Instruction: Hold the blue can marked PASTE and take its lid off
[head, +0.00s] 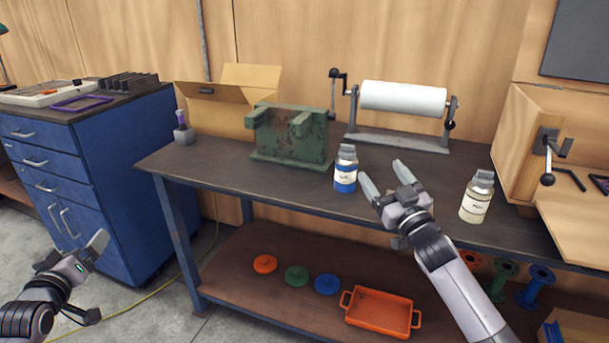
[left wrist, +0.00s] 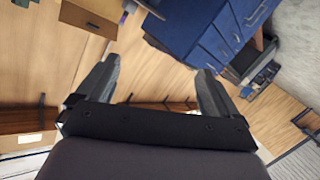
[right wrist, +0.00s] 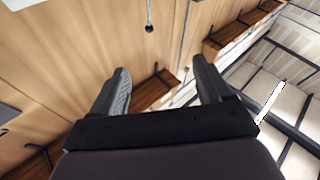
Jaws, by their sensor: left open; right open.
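The blue can (head: 345,177) stands upright on the dark bench, with a grey lid (head: 347,153) on top and a white label too small to read. A second can (head: 476,201), cream with a grey lid and a label, stands upright further right. My right gripper (head: 384,180) is open and empty, just right of the blue can and apart from it. My left gripper (head: 92,262) is open and empty at the lower left, in front of the blue cabinet and far from the cans. Neither wrist view shows a can.
A green metal block (head: 290,135) and an open cardboard box (head: 230,100) stand left of the blue can. A paper roll (head: 403,98) on a stand is behind it. The lower shelf holds an orange tray (head: 380,311).

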